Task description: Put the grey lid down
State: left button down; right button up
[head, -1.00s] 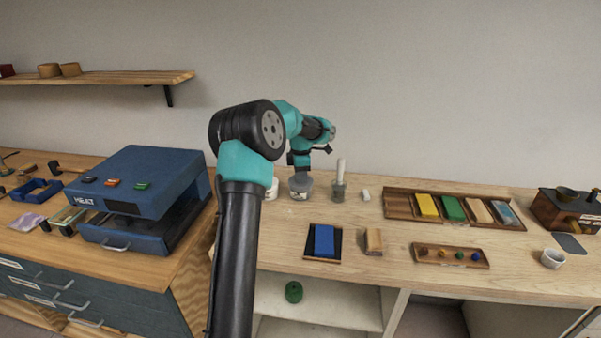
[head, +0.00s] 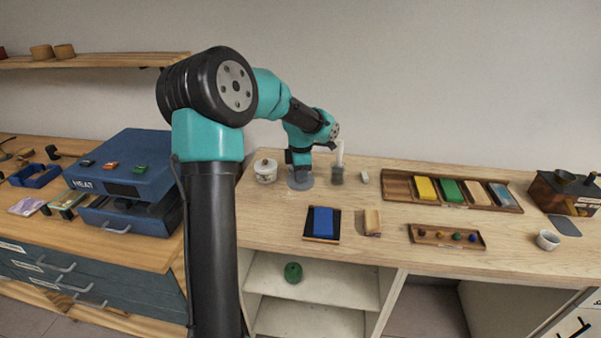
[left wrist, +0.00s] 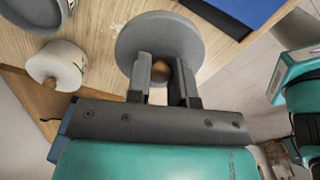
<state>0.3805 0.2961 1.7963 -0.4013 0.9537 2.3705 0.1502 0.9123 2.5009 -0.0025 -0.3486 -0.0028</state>
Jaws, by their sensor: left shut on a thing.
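The grey lid (left wrist: 158,42) is a round disc with a brown knob (left wrist: 161,71). In the left wrist view, my left gripper (left wrist: 164,85) has its fingers closed on either side of the knob. In the head view the lid (head: 300,182) is below my left gripper (head: 300,163), over the wooden counter. I cannot tell whether it touches the counter. A grey-rimmed round container (left wrist: 45,12) is partly in view at the upper left of the left wrist view, apart from the lid. My right gripper is not in view.
A white lidded pot (head: 265,172) stands left of the lid. A blue block on a dark tray (head: 309,237) and a wooden block (head: 372,222) lie in front. Bare counter (head: 270,210) shows between.

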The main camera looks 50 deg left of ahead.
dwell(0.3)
pick_arm(q)
jog(key=s+d+f, duration=0.2)
jog(key=s+d, duration=0.3)
jog(key=s, duration=0.3)
jog(key=s+d+f+n, duration=0.1)
jog(key=s+d+f, duration=0.2)
jog(key=s, duration=0.6)
jog(key=d, duration=0.2)
jog(key=shift+d+f, duration=0.15)
jog(key=shift+d, duration=0.25)
send_over(279, 213)
jog(key=shift+s+d+f, duration=0.15)
jog(key=shift+f, duration=0.25)
jog(key=shift+s+d+f, duration=0.1)
jog(key=shift+f, duration=0.25)
jog(key=shift+w+a, duration=0.15)
jog(key=shift+a, duration=0.1)
jog(key=shift+w+a+f, duration=0.1)
jog(key=shift+a+f, duration=0.05)
jog(key=shift+f, duration=1.65)
